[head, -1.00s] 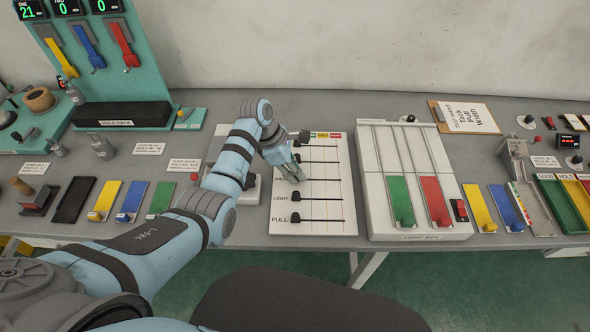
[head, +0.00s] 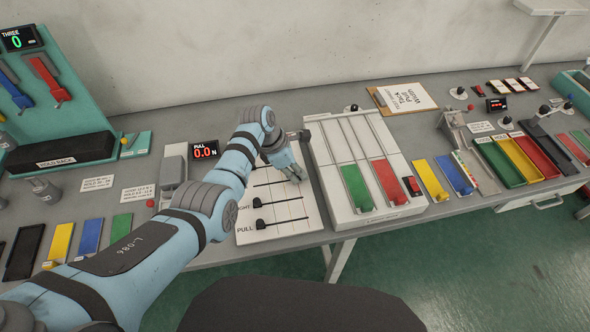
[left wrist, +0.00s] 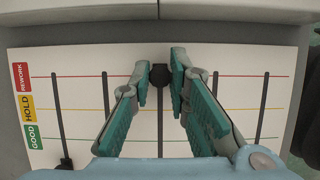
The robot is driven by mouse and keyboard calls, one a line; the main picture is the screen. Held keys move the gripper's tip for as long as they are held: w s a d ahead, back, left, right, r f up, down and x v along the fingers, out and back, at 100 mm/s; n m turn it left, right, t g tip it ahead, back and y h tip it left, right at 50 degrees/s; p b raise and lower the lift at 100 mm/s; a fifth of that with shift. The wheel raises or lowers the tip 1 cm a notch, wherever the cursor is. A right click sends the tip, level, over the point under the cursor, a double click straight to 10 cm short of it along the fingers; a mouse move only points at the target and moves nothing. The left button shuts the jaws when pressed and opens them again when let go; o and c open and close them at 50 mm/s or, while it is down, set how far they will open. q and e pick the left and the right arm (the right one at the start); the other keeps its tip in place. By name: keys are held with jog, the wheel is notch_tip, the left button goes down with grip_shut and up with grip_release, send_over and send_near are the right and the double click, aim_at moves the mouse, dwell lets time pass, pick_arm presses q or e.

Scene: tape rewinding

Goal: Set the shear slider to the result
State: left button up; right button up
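The white slider board (head: 278,228) lies on the bench under my left gripper (head: 291,176). Its two nearest sliders are labelled PULL (head: 262,224) and LIGHT (head: 259,203), with black knobs at their left ends. The other labels are hidden by my arm. In the left wrist view, my gripper (left wrist: 161,76) has its teal fingers close on both sides of the middle track's black knob (left wrist: 159,76). That knob sits at the red REWORK line (left wrist: 90,76). Another knob (left wrist: 65,163) stands below the GOOD line on the leftmost track. My right gripper is out of view.
A display (head: 203,151) reads PULL 0.0 N. Right of the board stands a light box with green (head: 357,188) and red (head: 391,184) sliders. Coloured trays (head: 515,160) lie farther right. A hold rack (head: 62,151) stands at the left.

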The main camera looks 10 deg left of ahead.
pick_arm(q)
jog(key=o, duration=0.4)
jog(key=shift+d, duration=0.25)
jog(key=shift+a, duration=0.1)
jog(key=v, duration=1.2)
